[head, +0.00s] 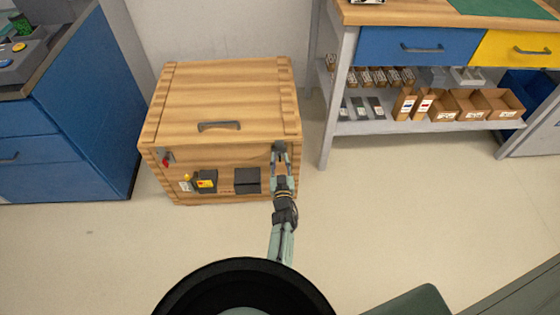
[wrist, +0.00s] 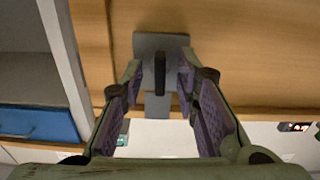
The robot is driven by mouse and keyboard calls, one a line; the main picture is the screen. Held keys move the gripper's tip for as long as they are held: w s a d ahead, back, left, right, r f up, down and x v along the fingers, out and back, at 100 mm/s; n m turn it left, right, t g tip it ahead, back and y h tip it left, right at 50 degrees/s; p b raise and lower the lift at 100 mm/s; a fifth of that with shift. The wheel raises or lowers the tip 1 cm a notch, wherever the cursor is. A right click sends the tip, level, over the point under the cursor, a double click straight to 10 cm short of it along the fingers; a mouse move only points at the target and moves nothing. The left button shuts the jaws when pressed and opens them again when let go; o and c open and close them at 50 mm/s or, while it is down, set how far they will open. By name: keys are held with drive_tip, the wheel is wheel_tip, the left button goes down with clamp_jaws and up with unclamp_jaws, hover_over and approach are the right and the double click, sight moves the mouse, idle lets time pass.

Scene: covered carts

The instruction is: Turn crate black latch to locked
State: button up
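The wooden crate (head: 222,90) stands on the floor with its lid shut. The black latch (wrist: 160,72) is a dark lever on a grey plate (wrist: 146,42) fixed to the crate's wood. In the wrist view the lever points along the line of the plate's lower tab. My gripper (wrist: 161,80) is open, with one finger on each side of the lever and a gap to it on both sides. In the head view my gripper (head: 281,160) is at the crate's front right and hides much of this latch.
A second latch with a red handle (head: 165,160) is on the crate's front left. Dark boxes (head: 247,181) are on its front. A blue cabinet (head: 75,120) stands left, a workbench with shelves (head: 340,125) right. The floor in front is clear.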

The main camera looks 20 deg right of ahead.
drive_tip(key=v, duration=1.2)
drive_tip(key=shift+r, duration=0.1)
